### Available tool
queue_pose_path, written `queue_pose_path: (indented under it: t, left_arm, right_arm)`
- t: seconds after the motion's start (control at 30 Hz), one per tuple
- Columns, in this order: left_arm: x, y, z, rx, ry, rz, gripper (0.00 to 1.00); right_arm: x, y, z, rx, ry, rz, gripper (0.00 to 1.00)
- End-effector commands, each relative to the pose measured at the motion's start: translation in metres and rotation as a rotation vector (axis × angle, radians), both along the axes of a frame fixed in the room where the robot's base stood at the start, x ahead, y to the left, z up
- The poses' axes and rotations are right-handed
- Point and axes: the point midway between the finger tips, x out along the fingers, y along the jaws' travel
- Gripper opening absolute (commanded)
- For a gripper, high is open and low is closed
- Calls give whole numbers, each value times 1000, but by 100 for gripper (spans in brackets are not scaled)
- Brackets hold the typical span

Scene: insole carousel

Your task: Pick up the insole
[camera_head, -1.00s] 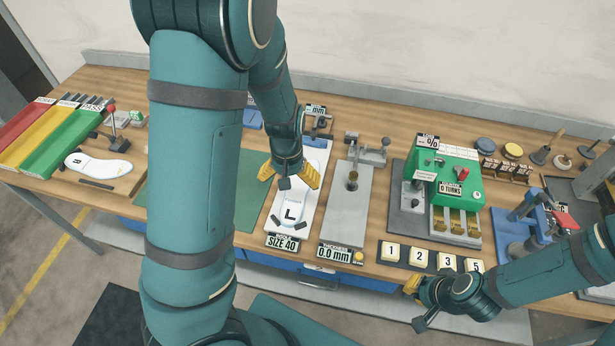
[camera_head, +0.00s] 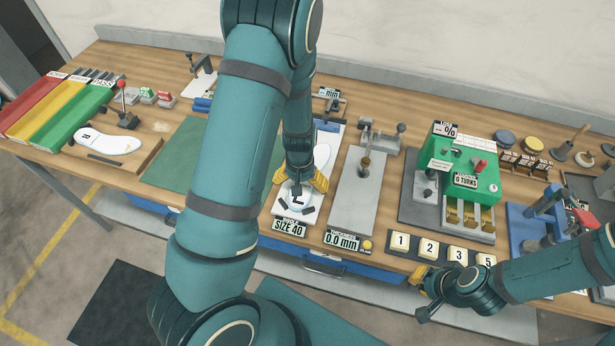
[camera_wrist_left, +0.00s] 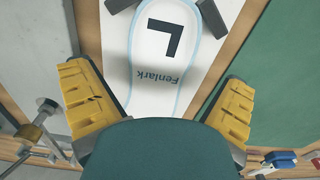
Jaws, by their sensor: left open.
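A white insole (camera_head: 300,201) marked with a black L lies flat on the size gauge above the SIZE 40 label. In the left wrist view the insole (camera_wrist_left: 160,88) shows its L, the word Fenlark and a pale blue edge. My left gripper (camera_head: 300,179) is over the insole. Its yellow fingers (camera_wrist_left: 159,105) are spread wide, one on each side of the insole, with nothing between them held. The arm hides part of the insole. My right gripper (camera_head: 420,281) is at the bench's front edge by the numbered buttons, and its opening is unclear.
Another white insole (camera_head: 108,141), marked R, lies at the left beside the green tray (camera_head: 68,130). A green mat (camera_head: 180,160) is bare. A grey thickness gauge (camera_head: 352,205) stands just right of the insole, and a green tester (camera_head: 465,165) stands further right.

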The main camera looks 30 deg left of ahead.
Motion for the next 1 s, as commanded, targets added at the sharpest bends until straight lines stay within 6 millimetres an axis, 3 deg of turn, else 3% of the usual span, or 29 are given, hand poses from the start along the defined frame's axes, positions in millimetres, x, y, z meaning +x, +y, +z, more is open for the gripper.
queue_pose_path:
  t: [0.17, 0.43, 0.47, 0.63, 0.77, 0.8, 1.0]
  left_arm:
    - [0, 0, -20, 1, 1, 0, 100]
    - [0, 0, -22, 0, 0, 0, 100]
    - [0, 0, -22, 0, 0, 0, 93]
    - [0, 0, -22, 0, 0, 0, 33]
    - [0, 0, -22, 0, 0, 0, 33]
    - [0, 0, -22, 0, 0, 0, 27]
    - [0, 0, -21, 0, 0, 0, 27]
  right_arm:
    - [0, 0, -4, -1, 0, 0, 0]
    - [0, 0, -4, -1, 0, 0, 0]
    - [0, 0, -4, -1, 0, 0, 0]
    - [0, 0, -4, -1, 0, 0, 0]
    - [0, 0, -4, -1, 0, 0, 0]
    - [0, 0, -4, -1, 0, 0, 0]
    - [0, 0, -3, -1, 0, 0, 0]
